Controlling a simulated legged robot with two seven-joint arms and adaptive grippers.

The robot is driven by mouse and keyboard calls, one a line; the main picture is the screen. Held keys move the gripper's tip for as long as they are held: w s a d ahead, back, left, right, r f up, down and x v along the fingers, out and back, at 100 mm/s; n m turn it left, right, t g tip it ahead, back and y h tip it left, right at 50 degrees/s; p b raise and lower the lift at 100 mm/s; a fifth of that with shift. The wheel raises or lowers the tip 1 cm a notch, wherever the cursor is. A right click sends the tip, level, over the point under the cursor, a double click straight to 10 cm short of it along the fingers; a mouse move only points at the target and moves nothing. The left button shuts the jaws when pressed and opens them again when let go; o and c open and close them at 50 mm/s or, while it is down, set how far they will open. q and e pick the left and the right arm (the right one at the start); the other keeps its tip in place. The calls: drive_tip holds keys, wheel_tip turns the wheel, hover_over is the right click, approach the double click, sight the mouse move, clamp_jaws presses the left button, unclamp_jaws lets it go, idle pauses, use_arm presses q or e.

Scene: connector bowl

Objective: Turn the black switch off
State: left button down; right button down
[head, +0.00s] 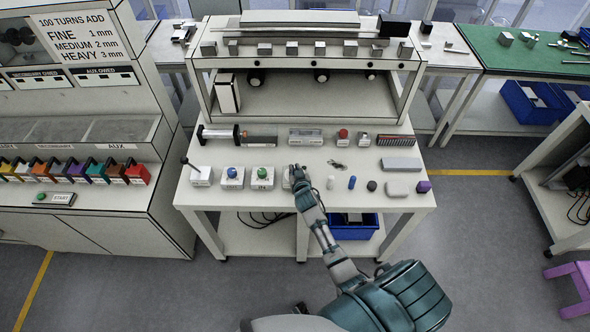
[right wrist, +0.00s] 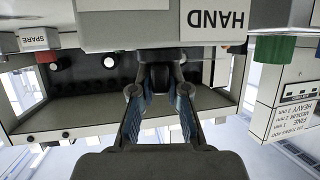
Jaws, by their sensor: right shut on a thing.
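My right gripper (head: 297,174) reaches over the front part of the white workbench in the head view. It covers most of a small white box (head: 286,183) in the front row there. In the right wrist view, which is upside down, my right gripper (right wrist: 160,82) is shut on the black switch (right wrist: 160,73). The switch sits on a pale box labelled HAND (right wrist: 220,18). In the head view the switch is hidden behind the gripper, and I cannot tell which position it is in. My left gripper is not in view.
Left of the gripper stand white boxes with a green knob (head: 262,171), a blue knob (head: 232,172) and a black lever (head: 190,164). Right of it are small cylinders, including a blue one (head: 352,182). A shelf frame (head: 305,63) rises at the back.

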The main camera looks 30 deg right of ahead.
drive_tip(key=shift+a+f+m+g+h+b, duration=0.1)
drive_tip(key=shift+m+g+h+b, duration=0.3)
drive_tip(key=shift+m+h+b, duration=0.65)
drive_tip(key=shift+h, duration=0.25)
drive_tip(key=shift+r+m, duration=0.2)
drive_tip(key=shift+m, duration=0.05)
drive_tip(key=c, duration=1.2)
unclamp_jaws()
drive_tip(key=shift+w, duration=0.1)
drive_tip(key=shift+o, duration=0.2)
drive_tip(key=shift+s+a, duration=0.1)
drive_tip(key=shift+s, duration=0.1)
drive_tip(key=v, duration=0.7)
